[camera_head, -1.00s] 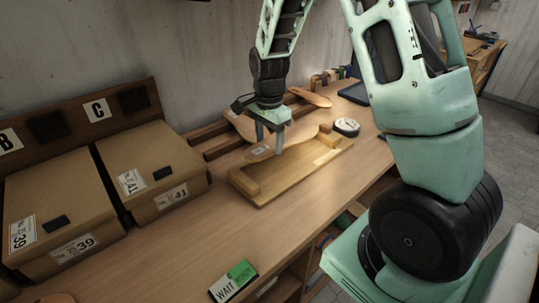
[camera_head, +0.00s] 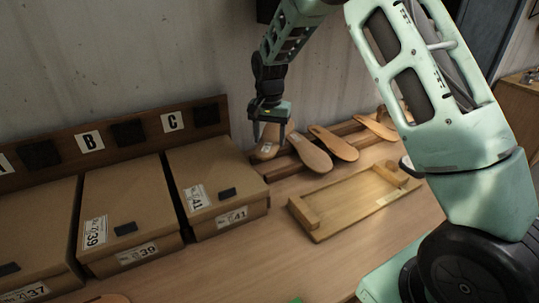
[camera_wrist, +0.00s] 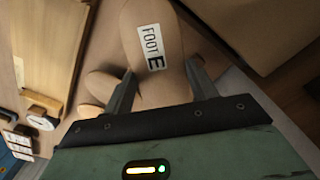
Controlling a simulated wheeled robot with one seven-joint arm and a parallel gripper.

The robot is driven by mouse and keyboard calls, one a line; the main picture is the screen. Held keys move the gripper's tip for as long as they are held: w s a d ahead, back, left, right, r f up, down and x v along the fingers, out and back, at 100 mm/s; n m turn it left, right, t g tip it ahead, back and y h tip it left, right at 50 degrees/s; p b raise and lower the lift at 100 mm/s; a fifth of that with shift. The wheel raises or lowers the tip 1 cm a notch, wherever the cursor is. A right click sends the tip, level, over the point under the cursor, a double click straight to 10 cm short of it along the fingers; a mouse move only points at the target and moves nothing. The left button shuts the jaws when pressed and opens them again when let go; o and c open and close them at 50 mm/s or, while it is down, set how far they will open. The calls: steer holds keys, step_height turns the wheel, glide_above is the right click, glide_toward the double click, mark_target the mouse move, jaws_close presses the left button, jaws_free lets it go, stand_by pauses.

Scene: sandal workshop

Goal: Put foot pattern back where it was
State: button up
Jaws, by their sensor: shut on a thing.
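The foot pattern (camera_wrist: 152,28), a tan foot-shaped piece with a white "FOOT E" label, is between the fingers of my gripper (camera_wrist: 160,72) in the wrist view. In the head view my gripper (camera_head: 269,138) is shut on this pattern (camera_head: 266,151) at the left end of a wooden rail rack (camera_head: 284,169), close to the boxes. Whether the pattern touches the rack cannot be told. Several similar tan foot shapes (camera_head: 334,143) lie across the rails to its right, the nearest one (camera_head: 311,153) just beside it.
A wooden board with end blocks (camera_head: 345,205) lies empty on the bench in front of the rack. Cardboard boxes (camera_head: 215,185) stand left, below a board with letter signs (camera_head: 173,122). A round dial (camera_wrist: 42,118) shows in the wrist view.

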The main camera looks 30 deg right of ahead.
step_height(320, 180, down, 7)
steer(key=shift+r+p, duration=0.1)
steer(key=shift+p, duration=0.85)
steer(key=shift+f+b, duration=0.4)
steer(key=shift+f, duration=0.2)
steer(key=shift+f, duration=0.1)
steer(key=o, duration=1)
